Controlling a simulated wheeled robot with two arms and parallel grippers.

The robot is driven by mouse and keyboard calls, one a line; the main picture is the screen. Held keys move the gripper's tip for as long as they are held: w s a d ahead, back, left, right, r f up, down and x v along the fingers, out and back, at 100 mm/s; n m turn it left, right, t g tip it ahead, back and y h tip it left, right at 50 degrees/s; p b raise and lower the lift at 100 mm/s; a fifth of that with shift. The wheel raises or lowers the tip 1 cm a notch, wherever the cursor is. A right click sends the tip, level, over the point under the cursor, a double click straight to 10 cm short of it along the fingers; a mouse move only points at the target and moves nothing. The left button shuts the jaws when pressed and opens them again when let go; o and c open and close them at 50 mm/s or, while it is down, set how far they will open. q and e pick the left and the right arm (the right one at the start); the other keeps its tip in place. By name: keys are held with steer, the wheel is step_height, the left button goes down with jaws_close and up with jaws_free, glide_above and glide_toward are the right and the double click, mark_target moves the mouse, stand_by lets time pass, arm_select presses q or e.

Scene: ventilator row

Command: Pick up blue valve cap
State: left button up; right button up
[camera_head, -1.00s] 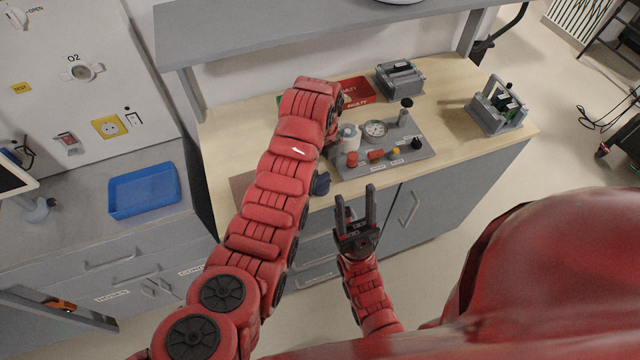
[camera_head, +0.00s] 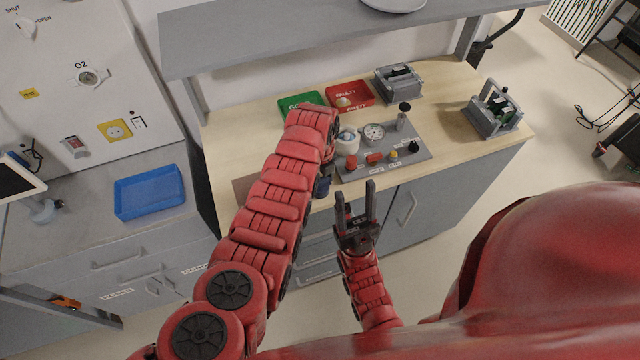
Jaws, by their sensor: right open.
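A white cylinder (camera_head: 347,143) with a bluish-grey top stands on the grey test board (camera_head: 405,166), just right of my left arm's end.
The board carries a gauge (camera_head: 374,132), a black-topped post (camera_head: 403,115) and red, yellow and black knobs. A green tray (camera_head: 301,103) and a red tray (camera_head: 348,96) holding a pale round thing lie behind. Grey fixtures (camera_head: 398,82) (camera_head: 494,113) stand farther right. A shelf (camera_head: 300,35) overhangs the back.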

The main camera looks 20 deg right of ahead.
arm_select(q)
steer(key=c, duration=0.8)
steer(key=shift+r, duration=0.1)
